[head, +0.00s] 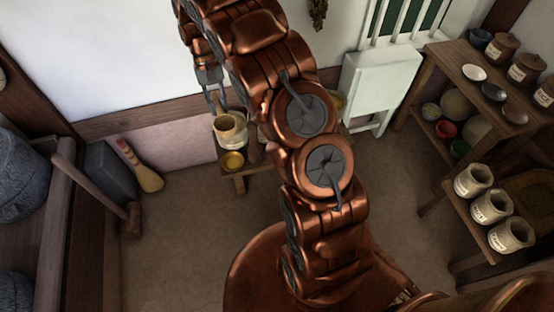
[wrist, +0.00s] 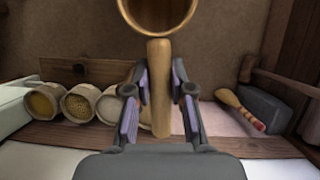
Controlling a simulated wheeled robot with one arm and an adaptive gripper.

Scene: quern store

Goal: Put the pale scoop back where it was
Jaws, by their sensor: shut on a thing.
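My gripper (wrist: 159,92) is shut on the handle of a pale wooden scoop (wrist: 160,75) in the wrist view. The handle stands between the two finger pads, and the round bowl rises past the top edge of that view, partly cut off. A tan round bowl (head: 230,128) just below the fingers looks like the scoop's bowl. Whether it touches anything beneath is unclear.
A shelf table (head: 446,62) with jars and bowls is at right; a white cabinet (head: 380,85) is behind. Open floor lies between.

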